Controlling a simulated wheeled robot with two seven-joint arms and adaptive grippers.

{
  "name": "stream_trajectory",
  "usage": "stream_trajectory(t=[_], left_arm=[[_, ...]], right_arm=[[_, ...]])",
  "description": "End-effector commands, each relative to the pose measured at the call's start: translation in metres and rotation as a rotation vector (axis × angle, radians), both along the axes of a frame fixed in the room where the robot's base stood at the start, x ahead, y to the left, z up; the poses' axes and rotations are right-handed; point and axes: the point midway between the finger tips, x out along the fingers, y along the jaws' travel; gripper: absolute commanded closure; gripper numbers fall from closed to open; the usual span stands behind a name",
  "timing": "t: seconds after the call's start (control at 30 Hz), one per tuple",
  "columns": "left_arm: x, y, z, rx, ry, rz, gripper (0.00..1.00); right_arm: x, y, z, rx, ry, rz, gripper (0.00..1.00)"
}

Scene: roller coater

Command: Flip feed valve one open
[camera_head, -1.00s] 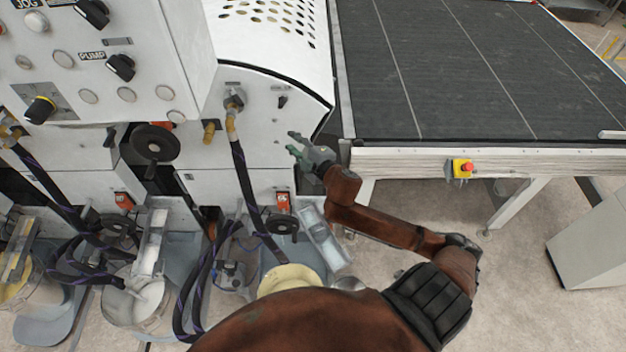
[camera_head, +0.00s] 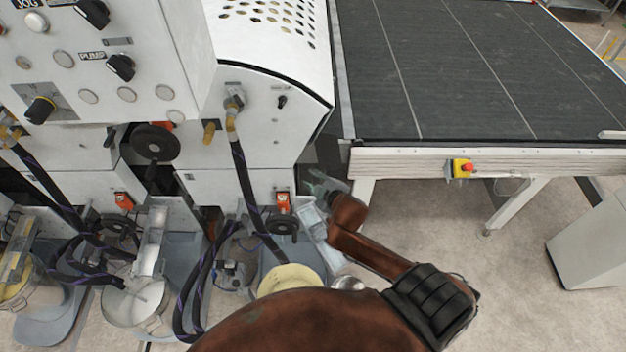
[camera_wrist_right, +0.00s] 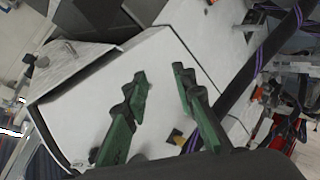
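No label reading feed valve one is legible, so I cannot tell which fitting it is. A brass fitting (camera_head: 209,132) sticks out of the white machine front, left of the black hose. A small black switch (camera_head: 281,101) sits on the panel to the right, under a tiny label. My right gripper (camera_head: 318,184) is low beside the machine's right edge, apart from these fittings. In the right wrist view its green fingers (camera_wrist_right: 162,88) are spread and empty before a white panel. My left gripper is not in view.
Buckets (camera_head: 137,302) and hoses crowd the floor below. The dark conveyor table (camera_head: 470,70), with a red stop button (camera_head: 464,168), stands right. Floor under the table is mostly open.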

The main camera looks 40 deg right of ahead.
Motion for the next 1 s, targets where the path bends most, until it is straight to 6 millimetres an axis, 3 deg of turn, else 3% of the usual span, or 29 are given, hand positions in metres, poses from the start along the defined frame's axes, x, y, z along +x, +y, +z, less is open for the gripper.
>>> stream_trajectory(t=[0.2, 0.37, 0.47, 0.57, 1.0], left_arm=[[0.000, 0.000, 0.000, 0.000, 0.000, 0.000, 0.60], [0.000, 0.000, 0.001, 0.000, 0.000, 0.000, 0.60], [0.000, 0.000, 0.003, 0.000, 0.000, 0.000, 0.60], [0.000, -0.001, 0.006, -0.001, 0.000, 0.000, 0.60], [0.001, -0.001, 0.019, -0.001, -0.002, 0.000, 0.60]], right_arm=[[0.000, 0.000, 0.000, 0.001, 0.000, -0.001, 0.75], [0.004, 0.001, 0.006, 0.056, -0.022, -0.022, 0.86], [0.013, 0.004, 0.021, 0.199, -0.076, -0.076, 0.93], [0.026, 0.009, 0.046, 0.435, -0.156, -0.156, 1.00], [0.073, 0.026, 0.176, 1.683, -0.379, -0.433, 1.00]])
